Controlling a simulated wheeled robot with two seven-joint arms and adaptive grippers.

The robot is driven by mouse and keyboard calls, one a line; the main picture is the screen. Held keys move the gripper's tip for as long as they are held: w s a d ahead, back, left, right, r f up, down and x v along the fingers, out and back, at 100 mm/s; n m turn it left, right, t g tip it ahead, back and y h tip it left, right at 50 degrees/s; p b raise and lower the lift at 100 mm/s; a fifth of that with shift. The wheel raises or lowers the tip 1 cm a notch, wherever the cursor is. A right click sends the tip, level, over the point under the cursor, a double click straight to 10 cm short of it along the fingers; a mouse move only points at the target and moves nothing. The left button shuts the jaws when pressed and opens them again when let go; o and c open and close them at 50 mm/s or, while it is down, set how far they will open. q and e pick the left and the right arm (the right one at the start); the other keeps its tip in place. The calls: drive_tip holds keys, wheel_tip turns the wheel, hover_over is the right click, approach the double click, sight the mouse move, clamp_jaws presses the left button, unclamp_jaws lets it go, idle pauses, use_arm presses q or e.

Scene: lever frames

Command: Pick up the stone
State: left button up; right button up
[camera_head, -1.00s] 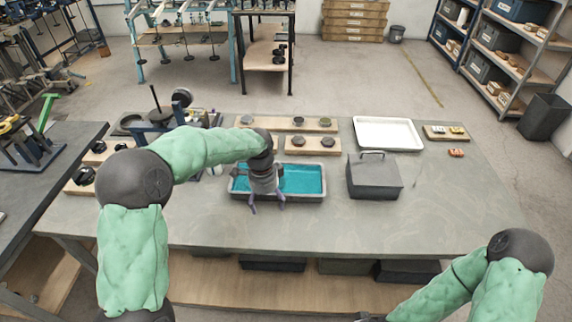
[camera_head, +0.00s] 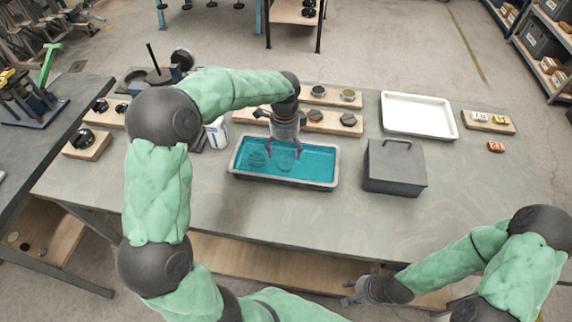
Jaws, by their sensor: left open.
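A tray of teal liquid (camera_head: 240,172) stands in the middle of the grey table. Two faint dark round shapes show in it, one at the left (camera_head: 257,159) and one under my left gripper; I cannot tell which is the stone. My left gripper (camera_head: 284,154) points down over the tray with its fingers apart and nothing between them. I cannot tell whether its tips touch the liquid. Dark round pieces (camera_head: 348,119) sit on a wooden board behind the tray. My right gripper (camera_head: 347,292) is low at the table's front side, its fingers apart and empty.
A grey lidded box (camera_head: 394,168) stands right of the tray. A white tray (camera_head: 418,114) lies behind it. A white container (camera_head: 216,133) stands left of the teal tray. A small red item (camera_head: 496,147) lies far right. The table's front strip is clear.

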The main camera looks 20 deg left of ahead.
sight(285, 162)
use_arm(q)
drive_tip(key=shift+s+d+f+b, duration=0.1)
drive_tip(key=shift+s+f+b, duration=0.15)
drive_tip(key=shift+f, duration=0.35)
wheel_tip(285, 162, down, 4)
drive_tip(key=shift+s+d+b, duration=0.1)
drive_tip(key=shift+d+b, duration=0.05)
drive_tip(key=shift+b, duration=0.8)
drive_tip(key=c, duration=1.3)
